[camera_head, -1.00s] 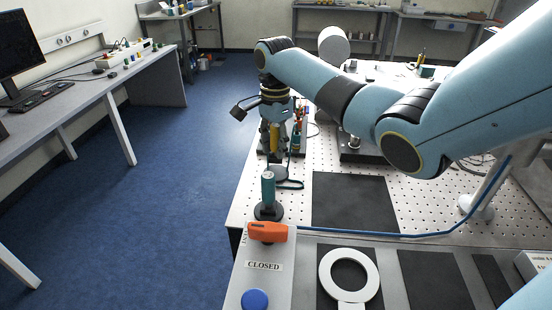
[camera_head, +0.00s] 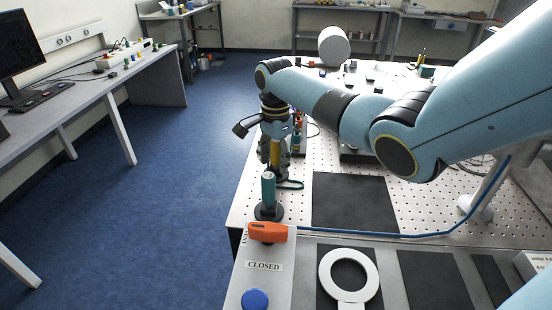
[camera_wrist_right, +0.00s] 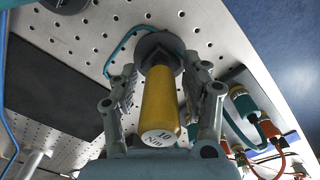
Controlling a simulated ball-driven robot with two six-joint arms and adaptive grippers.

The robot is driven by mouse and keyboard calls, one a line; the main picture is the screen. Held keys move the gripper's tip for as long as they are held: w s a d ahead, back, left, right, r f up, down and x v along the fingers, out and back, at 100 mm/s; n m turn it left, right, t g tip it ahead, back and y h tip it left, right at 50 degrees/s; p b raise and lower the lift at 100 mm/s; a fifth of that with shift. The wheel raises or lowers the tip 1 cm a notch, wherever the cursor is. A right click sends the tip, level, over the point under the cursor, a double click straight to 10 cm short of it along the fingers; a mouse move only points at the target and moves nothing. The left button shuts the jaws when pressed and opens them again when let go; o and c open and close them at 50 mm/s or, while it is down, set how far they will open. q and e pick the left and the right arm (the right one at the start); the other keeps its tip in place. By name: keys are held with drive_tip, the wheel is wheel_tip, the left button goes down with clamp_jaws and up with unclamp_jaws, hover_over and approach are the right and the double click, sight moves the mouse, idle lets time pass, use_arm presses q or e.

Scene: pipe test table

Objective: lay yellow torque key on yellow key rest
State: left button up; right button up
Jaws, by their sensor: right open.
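The yellow torque key (camera_wrist_right: 160,105) is a yellow cylinder with a white end marked "10 Nm" in the right wrist view. Its far end meets a dark round base (camera_wrist_right: 154,44) on the perforated table. In the head view the yellow key (camera_head: 275,152) shows just below my right wrist, behind a teal key (camera_head: 268,188) on a black base. My right gripper (camera_wrist_right: 160,75) is open, with one finger on each side of the yellow key; contact is not clear. I cannot pick out the yellow key rest. My left gripper is out of view.
An orange handle (camera_head: 267,232) and a "CLOSED" label stand at the front left, near a blue knob (camera_head: 255,299). A white ring (camera_head: 348,276) lies on a dark pad. A black mat (camera_head: 352,203) is bare. Teal-and-orange fittings (camera_wrist_right: 245,105) stand beside the gripper.

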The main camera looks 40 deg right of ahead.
drive_tip(key=shift+r, duration=0.1)
wheel_tip(320, 180, up, 12)
drive_tip(key=shift+r+b, duration=0.1)
drive_tip(key=shift+b, duration=0.3)
idle(0.5)
